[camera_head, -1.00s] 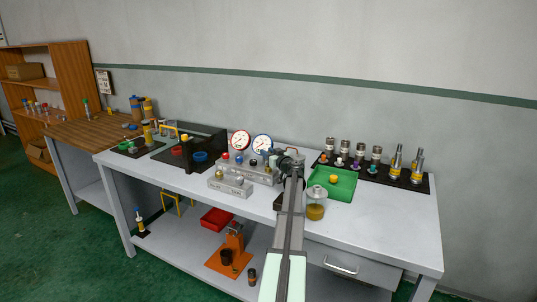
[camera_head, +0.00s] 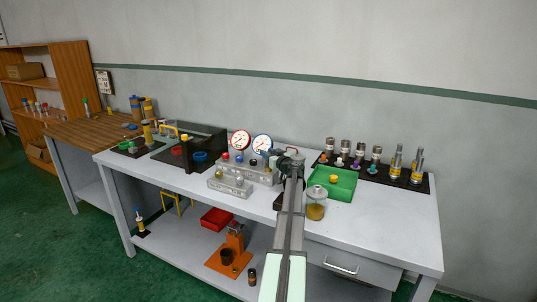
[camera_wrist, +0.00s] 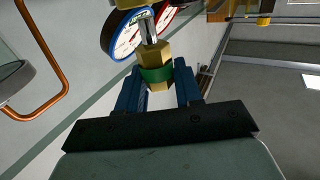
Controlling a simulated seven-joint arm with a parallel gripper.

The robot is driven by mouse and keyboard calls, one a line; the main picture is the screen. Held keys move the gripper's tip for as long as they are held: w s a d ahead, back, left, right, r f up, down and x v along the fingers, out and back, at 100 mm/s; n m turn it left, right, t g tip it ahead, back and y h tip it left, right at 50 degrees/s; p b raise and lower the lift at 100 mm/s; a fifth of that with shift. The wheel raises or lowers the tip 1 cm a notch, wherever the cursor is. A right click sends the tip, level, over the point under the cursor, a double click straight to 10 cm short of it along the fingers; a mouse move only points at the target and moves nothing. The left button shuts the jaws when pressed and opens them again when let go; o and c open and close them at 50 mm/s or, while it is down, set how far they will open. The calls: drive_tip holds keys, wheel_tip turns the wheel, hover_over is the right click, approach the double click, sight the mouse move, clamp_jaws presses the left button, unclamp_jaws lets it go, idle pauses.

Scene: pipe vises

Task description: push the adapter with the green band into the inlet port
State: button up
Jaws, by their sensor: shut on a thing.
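In the wrist view my gripper (camera_wrist: 157,78) has its two blue fingers shut on the adapter, a brass hex piece with a green band (camera_wrist: 157,74). Its brass hex body (camera_wrist: 154,54) and a silver stem (camera_wrist: 148,28) extend beyond the fingers toward the top of the picture. In the head view my gripper (camera_head: 289,160) is at the right end of the grey manifold block (camera_head: 255,175), and my arm hides the adapter there. The inlet port cannot be made out, and I cannot tell whether the stem touches it.
A red gauge (camera_head: 241,140) and a blue gauge (camera_head: 262,144) stand behind the manifold. A smaller grey block (camera_head: 229,188) lies in front. To the right are a jar (camera_head: 316,207), a green tray (camera_head: 345,185) and a black rack (camera_head: 402,180) of fittings.

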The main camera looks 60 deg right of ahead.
drive_tip(key=shift+f, duration=0.85)
drive_tip(key=shift+a+f, duration=0.1)
drive_tip(key=shift+f, duration=0.3)
drive_tip(key=shift+a+f, duration=0.1)
drive_tip(key=shift+f, duration=0.3)
drive_tip(key=shift+r, duration=0.5)
drive_tip(key=shift+d+r, duration=0.25)
drive_tip(key=shift+r, duration=0.05)
idle(1.9)
